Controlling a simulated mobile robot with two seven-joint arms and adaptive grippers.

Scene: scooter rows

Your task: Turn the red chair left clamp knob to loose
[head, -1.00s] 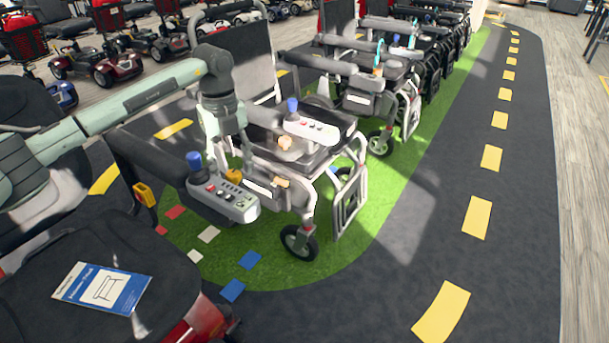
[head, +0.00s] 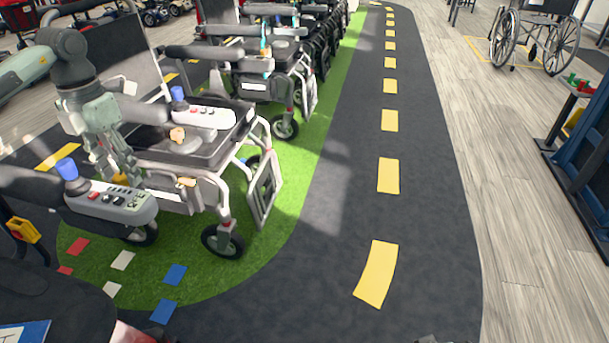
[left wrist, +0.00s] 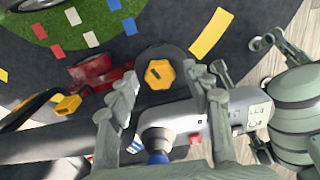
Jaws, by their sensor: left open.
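A yellow six-sided knob (left wrist: 160,74) with a dark mark sits on a round dark base in the left wrist view. A red body part (left wrist: 98,72) shows left of the knob.
A grey control panel with a blue-topped joystick (head: 67,169) is close to the gripper. Chairs (head: 265,80) stand in a row on green turf. The dark lane (head: 340,220) is clear. A wheelchair (head: 535,40) stands far right.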

